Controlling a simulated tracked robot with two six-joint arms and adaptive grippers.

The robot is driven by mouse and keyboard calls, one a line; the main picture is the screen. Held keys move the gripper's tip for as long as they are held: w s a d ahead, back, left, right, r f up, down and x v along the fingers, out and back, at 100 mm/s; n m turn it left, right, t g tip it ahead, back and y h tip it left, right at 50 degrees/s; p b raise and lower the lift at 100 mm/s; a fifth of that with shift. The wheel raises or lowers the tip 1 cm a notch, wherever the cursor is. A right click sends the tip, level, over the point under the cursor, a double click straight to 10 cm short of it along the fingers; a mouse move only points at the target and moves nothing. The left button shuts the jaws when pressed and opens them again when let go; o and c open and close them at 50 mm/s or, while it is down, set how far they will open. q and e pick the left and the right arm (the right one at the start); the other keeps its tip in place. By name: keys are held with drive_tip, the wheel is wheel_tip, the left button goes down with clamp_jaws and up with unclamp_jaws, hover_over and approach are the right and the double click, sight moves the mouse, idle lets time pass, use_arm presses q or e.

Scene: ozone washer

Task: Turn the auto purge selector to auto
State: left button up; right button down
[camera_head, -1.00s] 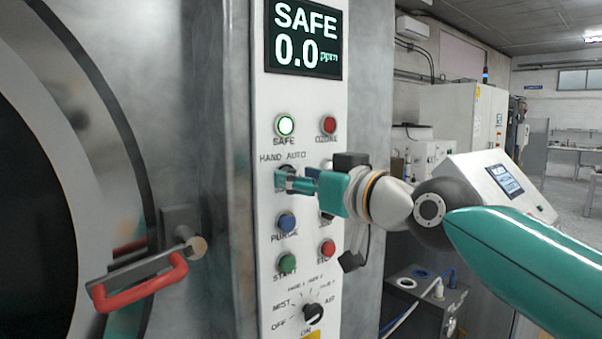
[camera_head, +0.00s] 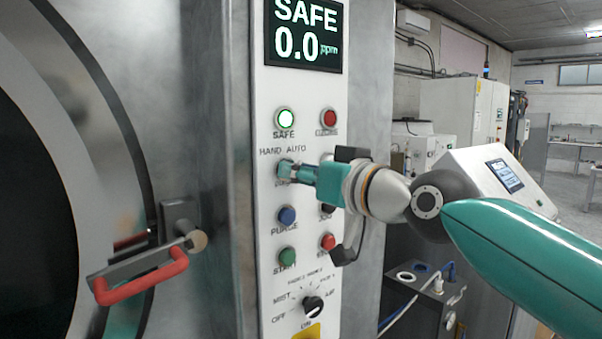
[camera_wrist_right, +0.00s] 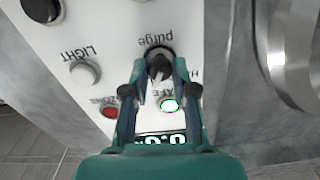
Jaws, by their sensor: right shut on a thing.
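The auto purge selector, a dark round knob marked HAND AUTO above it in the head view, is mostly hidden there behind my gripper. In the right wrist view the selector (camera_wrist_right: 159,62) shows upside down beside the word "purge", between my fingertips. My right gripper (camera_head: 287,171) is at the white panel (camera_head: 268,230), shut on the selector; it also shows in the right wrist view (camera_wrist_right: 158,74). The exact pointer direction is hard to tell because the fingers cover it. My left gripper is not in view.
The blue PURGE button (camera_head: 287,217) and green START button (camera_head: 287,257) sit just below the gripper. The lit SAFE lamp (camera_head: 286,118) is above. A mode dial (camera_head: 313,306) is lower down. A red door handle (camera_head: 140,280) sticks out at left.

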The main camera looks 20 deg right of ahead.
drive_tip(key=c, duration=1)
unclamp_jaws()
drive_tip(key=shift+o, duration=0.2)
drive_tip(key=v, duration=1.2)
